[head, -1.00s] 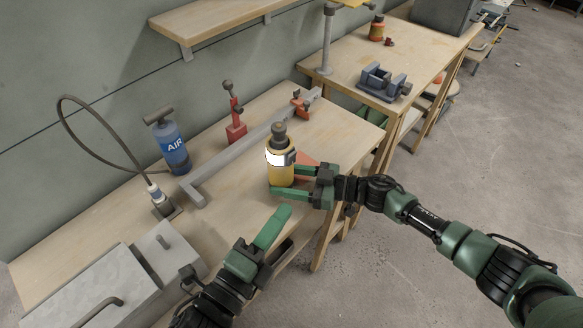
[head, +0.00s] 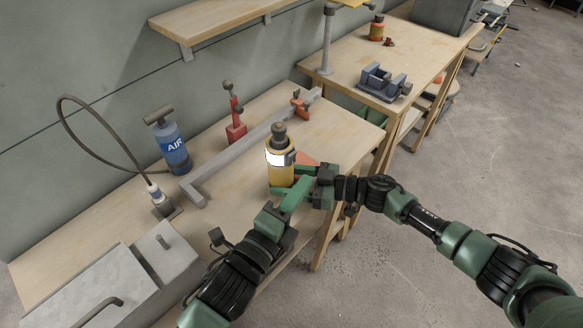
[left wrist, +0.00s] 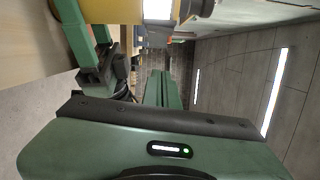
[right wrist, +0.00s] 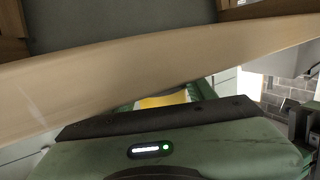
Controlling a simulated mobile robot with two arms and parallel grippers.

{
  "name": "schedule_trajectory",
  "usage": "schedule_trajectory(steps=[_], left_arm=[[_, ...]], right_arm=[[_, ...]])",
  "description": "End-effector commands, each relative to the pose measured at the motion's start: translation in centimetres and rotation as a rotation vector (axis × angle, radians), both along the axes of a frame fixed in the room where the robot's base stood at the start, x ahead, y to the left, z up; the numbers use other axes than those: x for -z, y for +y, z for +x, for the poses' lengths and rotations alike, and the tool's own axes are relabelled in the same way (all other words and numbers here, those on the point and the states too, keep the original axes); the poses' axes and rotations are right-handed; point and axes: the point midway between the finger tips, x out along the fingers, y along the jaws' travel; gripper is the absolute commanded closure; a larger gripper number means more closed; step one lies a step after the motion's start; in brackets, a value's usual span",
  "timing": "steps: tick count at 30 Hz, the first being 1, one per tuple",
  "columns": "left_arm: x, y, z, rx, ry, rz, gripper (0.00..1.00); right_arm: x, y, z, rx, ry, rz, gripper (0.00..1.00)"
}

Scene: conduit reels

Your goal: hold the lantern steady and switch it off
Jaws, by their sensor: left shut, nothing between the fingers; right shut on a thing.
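The lantern (head: 281,176) is a yellow cylinder with a bright white band and a dark grey top, upright near the bench's front edge. It also shows at the top of the left wrist view (left wrist: 108,10) and as a yellow patch in the right wrist view (right wrist: 162,100). My right gripper (head: 290,179) is shut on its lower body from the right. My left gripper (head: 297,194) is shut and empty, its tips in front of the lantern and close to my right fingers; I cannot tell whether they touch. I cannot make out a switch.
A blue AIR bottle (head: 171,145) stands left, grey boxes (head: 110,290) at front left. A second table (head: 425,60) stands beyond.

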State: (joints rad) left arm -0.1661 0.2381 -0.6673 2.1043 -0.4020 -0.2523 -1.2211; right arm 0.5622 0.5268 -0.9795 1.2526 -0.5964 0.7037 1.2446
Motion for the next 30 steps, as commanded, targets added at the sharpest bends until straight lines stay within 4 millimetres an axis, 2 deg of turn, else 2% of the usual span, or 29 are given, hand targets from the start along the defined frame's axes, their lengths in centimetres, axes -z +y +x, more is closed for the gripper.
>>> schedule_trajectory(steps=[3,9,24,30], left_arm=[[-0.2,-1.2,2.0,0.0,-0.003,0.001,1.0],[-0.4,1.0,3.9,0.001,-0.002,0.003,1.0],[-0.5,1.6,4.6,0.0,0.003,-0.003,1.0],[-0.7,2.0,5.0,0.0,0.058,-0.05,1.0]], right_arm=[[0.0,0.0,0.0,0.001,0.0,-0.001,0.67],[0.1,0.0,0.0,0.001,0.0,-0.001,0.67],[0.1,0.0,0.0,0.001,0.0,-0.001,0.67],[0.1,0.0,0.0,0.0,0.0,-0.001,0.67]])
